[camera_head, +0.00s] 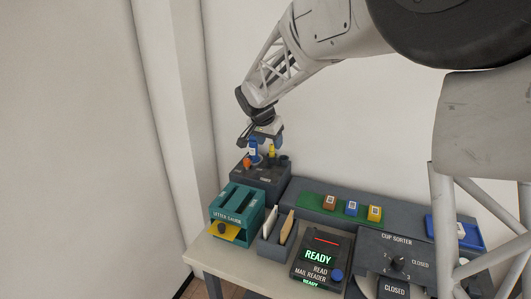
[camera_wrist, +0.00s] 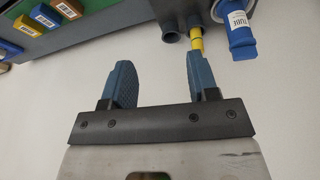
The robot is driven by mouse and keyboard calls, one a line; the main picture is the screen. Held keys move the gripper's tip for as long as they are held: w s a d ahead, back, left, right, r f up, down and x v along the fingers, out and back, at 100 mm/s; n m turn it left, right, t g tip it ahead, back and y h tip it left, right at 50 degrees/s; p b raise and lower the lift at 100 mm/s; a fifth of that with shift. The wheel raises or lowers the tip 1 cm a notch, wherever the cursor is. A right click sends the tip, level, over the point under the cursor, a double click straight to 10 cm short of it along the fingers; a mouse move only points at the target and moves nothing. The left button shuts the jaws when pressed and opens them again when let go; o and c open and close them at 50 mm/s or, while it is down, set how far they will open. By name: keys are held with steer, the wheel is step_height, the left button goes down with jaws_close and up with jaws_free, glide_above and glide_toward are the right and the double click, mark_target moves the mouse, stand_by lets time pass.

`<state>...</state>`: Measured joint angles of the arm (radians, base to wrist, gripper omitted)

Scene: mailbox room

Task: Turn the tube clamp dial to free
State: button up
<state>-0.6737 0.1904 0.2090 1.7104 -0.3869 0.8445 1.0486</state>
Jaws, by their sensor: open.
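My gripper (camera_head: 265,138) is open above the dark tube holder (camera_head: 255,182) at the back left of the table. A blue tube (camera_head: 254,148), a yellow tube (camera_head: 271,151) and an orange knob-like part (camera_head: 247,163) show at the holder. I cannot tell whether the orange part is the clamp dial. In the wrist view my gripper (camera_wrist: 163,75) has its fingers apart with nothing between them. The labelled blue tube (camera_wrist: 240,32) and yellow tube (camera_wrist: 197,42) lie beyond the right finger. No clamp dial or free mark is readable there.
A teal letter gauge (camera_head: 237,208) with a yellow piece stands in front of the holder. A slotted rack (camera_head: 272,246), a mail reader (camera_head: 320,257) showing READY, and a cup sorter (camera_head: 400,245) with a black dial stand rightward. Small blocks sit on a green strip (camera_head: 310,201) behind.

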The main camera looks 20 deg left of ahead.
glide_toward(246, 160)
steer(key=shift+w+d+f+t, duration=0.1)
steer(key=shift+w+f+t, duration=0.05)
steer(key=shift+f, duration=0.25)
steer(key=shift+w+d+f+t, duration=0.1)
steer(key=shift+f+t, duration=0.05)
steer(key=shift+f, duration=0.25)
steer(key=shift+x, duration=3.85)
steer(key=shift+a, duration=0.1)
steer(key=shift+c, duration=0.4)
steer(key=c, duration=0.8)
steer(key=shift+c, duration=0.2)
